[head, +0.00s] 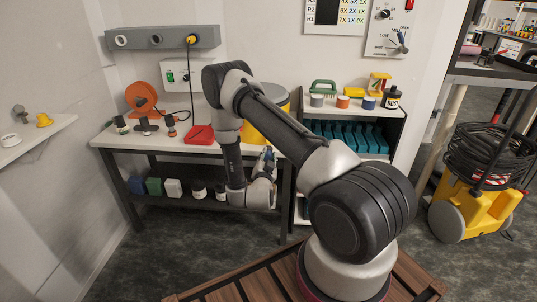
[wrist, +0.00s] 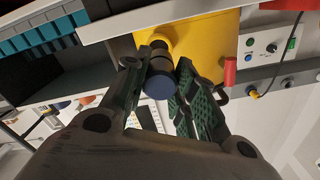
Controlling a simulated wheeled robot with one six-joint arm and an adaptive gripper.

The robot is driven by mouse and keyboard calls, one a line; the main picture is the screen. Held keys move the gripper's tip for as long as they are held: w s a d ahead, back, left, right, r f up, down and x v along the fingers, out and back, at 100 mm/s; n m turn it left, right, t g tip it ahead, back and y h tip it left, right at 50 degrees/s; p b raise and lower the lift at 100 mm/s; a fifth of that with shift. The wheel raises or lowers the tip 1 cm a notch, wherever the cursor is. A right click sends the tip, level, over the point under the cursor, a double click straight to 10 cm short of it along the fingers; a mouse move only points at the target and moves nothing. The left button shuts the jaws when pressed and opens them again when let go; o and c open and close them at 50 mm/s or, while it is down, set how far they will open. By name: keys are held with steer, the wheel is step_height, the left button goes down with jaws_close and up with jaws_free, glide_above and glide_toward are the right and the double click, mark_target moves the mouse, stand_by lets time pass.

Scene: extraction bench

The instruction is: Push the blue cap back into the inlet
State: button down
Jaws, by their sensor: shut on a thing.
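The yellow drum (head: 274,94) stands on the workbench, partly hidden behind my arm in the head view. In the wrist view the drum (wrist: 205,45) fills the upper middle. A dark cylindrical fitting with a dark blue cap (wrist: 160,86) on its near end sticks out from the drum's side. My gripper (wrist: 166,66) has one finger on each side of the fitting and is shut on it around the cap. How deep the cap sits in the inlet cannot be told. In the head view my gripper (head: 267,158) is at the bench's front edge, and the cap is hidden.
A red tray (head: 200,135) and an orange reel (head: 141,97) sit on the bench left of the drum. A shelf unit (head: 335,107) with several small jars stands at right. A yellow cart (head: 470,200) with coiled hose is farther right.

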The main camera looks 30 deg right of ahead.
steer(key=shift+s+d+r, duration=0.1)
steer(key=shift+d+r, duration=0.05)
steer(key=shift+s, duration=0.1)
steer(key=shift+x, duration=2.85)
steer(key=shift+x, duration=2)
steer(key=c, duration=1.1)
jaws_free()
steer(key=v, duration=1.2)
